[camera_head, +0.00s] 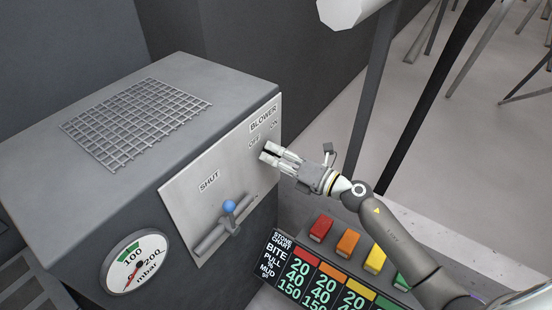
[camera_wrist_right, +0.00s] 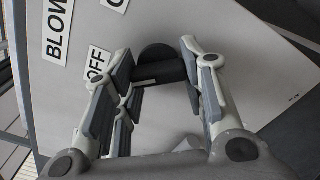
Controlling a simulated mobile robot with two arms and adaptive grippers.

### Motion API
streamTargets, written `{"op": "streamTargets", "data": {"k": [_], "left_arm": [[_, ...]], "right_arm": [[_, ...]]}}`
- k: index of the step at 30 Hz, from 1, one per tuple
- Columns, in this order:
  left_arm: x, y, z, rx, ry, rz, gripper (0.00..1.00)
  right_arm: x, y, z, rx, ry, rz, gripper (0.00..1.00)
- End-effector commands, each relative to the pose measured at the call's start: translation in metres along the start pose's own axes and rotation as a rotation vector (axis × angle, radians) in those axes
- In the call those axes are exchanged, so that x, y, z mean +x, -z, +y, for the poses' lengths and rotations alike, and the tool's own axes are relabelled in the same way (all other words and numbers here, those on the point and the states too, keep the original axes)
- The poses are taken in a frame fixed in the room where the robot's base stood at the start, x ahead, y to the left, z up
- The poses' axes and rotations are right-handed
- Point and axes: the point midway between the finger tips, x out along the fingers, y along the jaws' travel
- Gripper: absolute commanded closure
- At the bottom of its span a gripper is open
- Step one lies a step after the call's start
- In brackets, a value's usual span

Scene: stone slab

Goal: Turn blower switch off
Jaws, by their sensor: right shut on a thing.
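The blower switch (camera_wrist_right: 160,52) is a dark round knob on a light grey panel (camera_head: 195,225), beside the BLOWER label (camera_head: 263,120) and the OFF and ON labels. My right gripper (camera_head: 268,153) reaches in from the right in the head view and hides the knob there. In the right wrist view its fingers lie on both sides of the knob, shut on it. The OFF label (camera_wrist_right: 97,64) shows just left of the fingers. Which way the knob points is hard to tell. My left gripper is not in view.
A lever with a blue ball (camera_head: 229,206) sits lower on the panel by the SHUT label. A pressure gauge (camera_head: 138,263) is at lower left. A stone chart (camera_head: 310,283) and several coloured blocks (camera_head: 348,243) lie below my right arm. Dark posts stand behind.

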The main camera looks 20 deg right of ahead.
Motion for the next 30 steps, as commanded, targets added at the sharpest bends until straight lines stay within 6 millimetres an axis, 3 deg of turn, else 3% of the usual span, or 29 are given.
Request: {"op": "streamTargets", "data": {"k": [19,20,24,30], "left_arm": [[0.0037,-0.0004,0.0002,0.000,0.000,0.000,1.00],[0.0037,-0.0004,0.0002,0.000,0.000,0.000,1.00],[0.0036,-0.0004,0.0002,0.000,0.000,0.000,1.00],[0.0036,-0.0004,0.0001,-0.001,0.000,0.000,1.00]], "right_arm": [[-0.0004,0.0018,-0.0018,-0.054,0.003,0.004,0.86],[-0.0004,0.0018,-0.0018,-0.054,0.003,0.004,0.59],[-0.0004,0.0013,-0.0015,-0.053,0.002,0.003,0.41],[-0.0002,0.0006,-0.0008,-0.052,0.001,0.002,0.39]]}}
